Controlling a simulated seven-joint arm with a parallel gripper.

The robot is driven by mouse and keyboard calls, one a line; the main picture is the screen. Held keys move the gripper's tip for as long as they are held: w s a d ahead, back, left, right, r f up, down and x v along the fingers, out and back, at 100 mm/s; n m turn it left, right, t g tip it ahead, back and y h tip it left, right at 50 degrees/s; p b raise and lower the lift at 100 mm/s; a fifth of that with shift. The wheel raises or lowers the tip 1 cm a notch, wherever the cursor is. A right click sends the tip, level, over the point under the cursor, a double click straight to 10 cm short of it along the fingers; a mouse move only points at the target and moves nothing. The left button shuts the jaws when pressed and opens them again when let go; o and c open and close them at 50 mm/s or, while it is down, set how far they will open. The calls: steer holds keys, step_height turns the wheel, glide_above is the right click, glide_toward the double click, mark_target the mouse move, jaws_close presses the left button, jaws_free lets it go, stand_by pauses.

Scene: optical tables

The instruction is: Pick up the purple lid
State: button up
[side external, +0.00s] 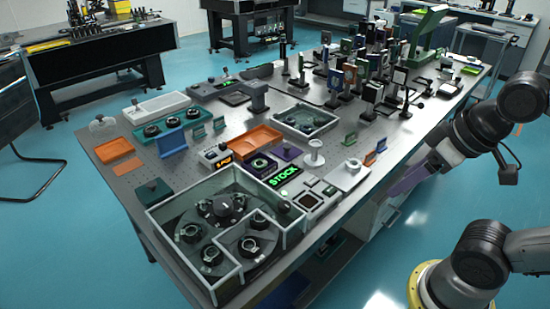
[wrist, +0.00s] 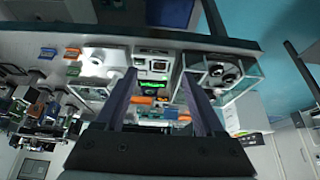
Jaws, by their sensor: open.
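A small dark purple piece (side external: 288,153), which looks like the purple lid, lies on the optical table behind the green STOCK display. It is too small to make out its shape well. I cannot pick it out surely in the wrist view. My gripper (side external: 396,191) is at the table's right edge, to the right of the purple piece and well apart from it. Its two long purple-grey fingers also show in the wrist view (wrist: 159,73), spread apart with nothing held between them.
A glass-walled enclosure (side external: 150,222) stands at the table's near corner. The green STOCK display (side external: 284,178), an orange tray (side external: 258,139) and a white stand (side external: 315,155) crowd around the purple piece. Several optics posts fill the far end.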

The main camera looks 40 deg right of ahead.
steer(key=w+d+r+m+t+h, duration=0.1)
steer(key=w+d+r+m, duration=0.15)
steer(key=w+r, duration=0.45)
steer(key=w+d+r+m+h, duration=0.15)
steer(key=w+r+m, duration=0.25)
steer(key=w, duration=0.7)
steer(key=m+g, duration=0.3)
glide_above(287, 146)
steer(key=s+a, duration=0.2)
steer(key=shift+n+h, duration=0.25)
steer(key=shift+h, duration=0.1)
step_height(287, 146, down, 26)
steer(key=shift+r, duration=0.2)
steer(key=shift+x, duration=3.1)
steer(key=shift+s, duration=0.15)
jaws_close()
